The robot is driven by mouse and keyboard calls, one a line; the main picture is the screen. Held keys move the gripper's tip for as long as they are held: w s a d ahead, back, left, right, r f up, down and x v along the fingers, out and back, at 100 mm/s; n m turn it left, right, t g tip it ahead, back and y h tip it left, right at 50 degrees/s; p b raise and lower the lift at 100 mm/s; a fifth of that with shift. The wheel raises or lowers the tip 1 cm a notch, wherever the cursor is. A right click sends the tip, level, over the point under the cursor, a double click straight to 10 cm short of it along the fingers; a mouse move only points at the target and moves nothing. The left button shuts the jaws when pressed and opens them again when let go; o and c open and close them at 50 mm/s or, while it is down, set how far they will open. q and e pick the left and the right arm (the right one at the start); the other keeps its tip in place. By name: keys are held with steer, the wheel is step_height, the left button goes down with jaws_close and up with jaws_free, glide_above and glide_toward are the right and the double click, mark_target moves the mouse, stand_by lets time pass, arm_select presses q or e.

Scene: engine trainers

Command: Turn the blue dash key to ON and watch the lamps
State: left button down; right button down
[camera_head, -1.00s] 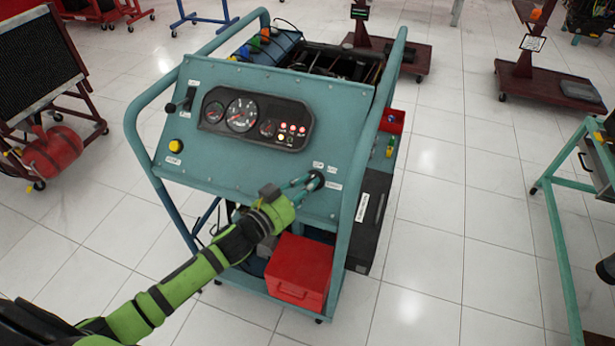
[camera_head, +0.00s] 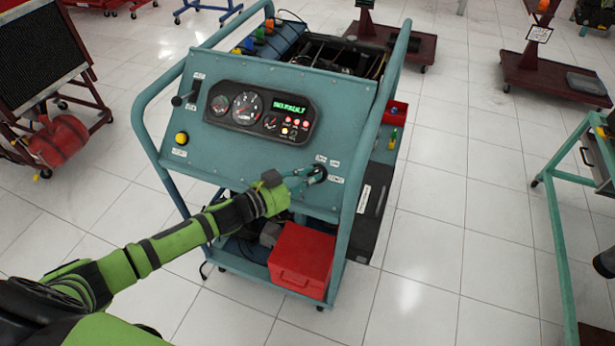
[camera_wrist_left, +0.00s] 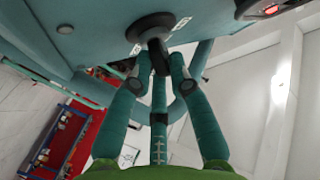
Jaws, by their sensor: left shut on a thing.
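The dash key switch (camera_head: 319,172) sits at the lower right of the sloping teal panel (camera_head: 225,160). In the left wrist view the key (camera_wrist_left: 155,48) looks black, on a dark round base. My left gripper (camera_head: 308,177) is shut on the key, its teal fingers (camera_wrist_left: 160,66) on both sides of it. The fingers partly hide the key, and I cannot read its position labels. The instrument cluster (camera_head: 258,122) shows several lit red lamps (camera_head: 296,121), a yellowish lamp (camera_head: 284,131) and a lit green text display (camera_head: 289,107). My right gripper is not in view.
The panel has a yellow button (camera_head: 181,138) and a black lever (camera_head: 184,98) at left. Tube rails (camera_head: 370,150) flank it. A red box (camera_head: 302,258) sits on the lower shelf. A green-framed stand (camera_head: 562,225) is at right; open floor lies between.

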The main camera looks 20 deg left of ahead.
arm_select(q)
steer(key=c, duration=1.1)
jaws_free()
steer(key=shift+c, duration=0.2)
steer(key=v, duration=1.2)
